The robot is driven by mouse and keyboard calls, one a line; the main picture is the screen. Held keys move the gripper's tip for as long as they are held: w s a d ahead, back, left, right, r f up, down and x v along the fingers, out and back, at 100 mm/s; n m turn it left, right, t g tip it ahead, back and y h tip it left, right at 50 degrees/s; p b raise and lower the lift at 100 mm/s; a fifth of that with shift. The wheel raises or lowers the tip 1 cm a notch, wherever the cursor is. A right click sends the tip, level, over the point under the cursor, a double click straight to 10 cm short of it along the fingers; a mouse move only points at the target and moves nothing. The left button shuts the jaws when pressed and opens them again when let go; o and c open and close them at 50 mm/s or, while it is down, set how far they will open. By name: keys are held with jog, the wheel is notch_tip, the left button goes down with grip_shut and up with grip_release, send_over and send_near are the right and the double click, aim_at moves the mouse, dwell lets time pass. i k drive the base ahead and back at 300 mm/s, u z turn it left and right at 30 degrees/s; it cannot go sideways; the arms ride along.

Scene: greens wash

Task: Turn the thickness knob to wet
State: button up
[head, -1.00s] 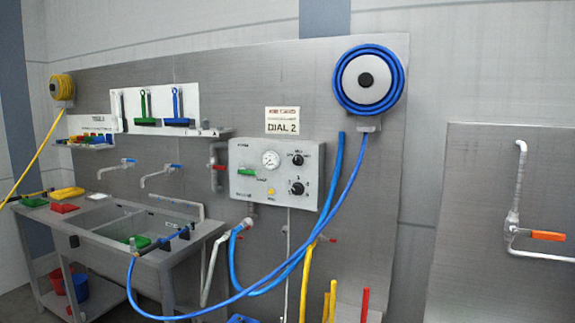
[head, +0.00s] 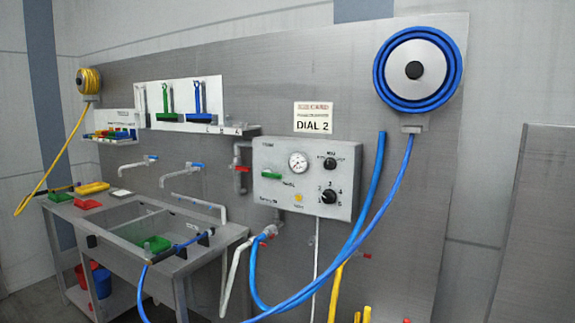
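A grey control panel (head: 307,178) is mounted on the metal wall board. It carries two black knobs at its right: an upper knob (head: 330,163) and a lower knob (head: 329,194) with numbers around it. The lettering by the upper knob is too small to read, so I cannot tell which knob is the thickness knob or where it points. My gripper is not in view.
A blue hose reel (head: 418,69) hangs at the upper right, its hose looping down past the panel's right side. A sign (head: 313,117) reading "DIAL 2" is above the panel. A steel sink bench (head: 130,225) stands at the left.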

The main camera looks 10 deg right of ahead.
aim_at(329, 164)
jog(key=u, duration=0.35)
jog(key=i, duration=0.5)
jog(key=u, duration=0.7)
jog(key=i, duration=0.55)
jog(key=u, duration=0.3)
